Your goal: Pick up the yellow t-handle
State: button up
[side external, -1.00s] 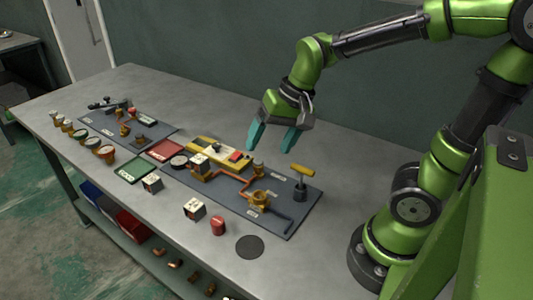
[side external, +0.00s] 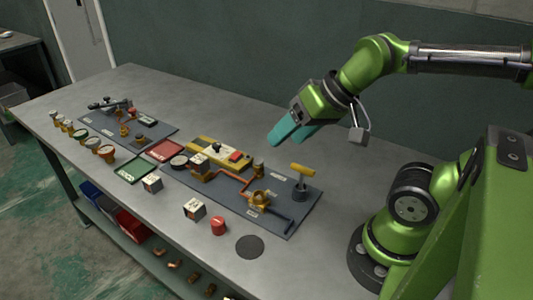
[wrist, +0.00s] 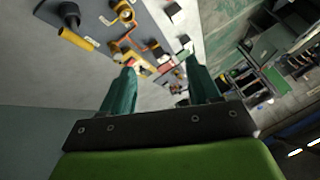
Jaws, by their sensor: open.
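The yellow t-handle (side external: 302,169) stands upright on a dark holder at the right end of the nearer grey board (side external: 282,225). In the wrist view the yellow t-handle (wrist: 77,38) shows at the upper left, left of the fingers. My gripper (side external: 285,138), with teal fingers, is in the air above and behind the t-handle, tilted, and touches nothing. In the wrist view my gripper (wrist: 158,72) has its two fingers apart with nothing between them.
The nearer board also carries orange piping (side external: 232,177), a brass fitting (side external: 259,199) and a yellow device (side external: 218,152). A red cap (side external: 218,225), a small cube (side external: 194,208) and a black disc (side external: 249,246) lie along the front. The table is clear behind the boards.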

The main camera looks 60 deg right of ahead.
jog(key=shift+c, duration=1.1)
jog(key=n+g+h, duration=0.2)
jog(key=n+g, duration=0.2)
jog(key=g, duration=0.3)
send_over(303, 167)
notch_tip(303, 167, down, 2)
notch_tip(303, 167, down, 16)
jog(key=shift+f, duration=0.25)
grip_shut()
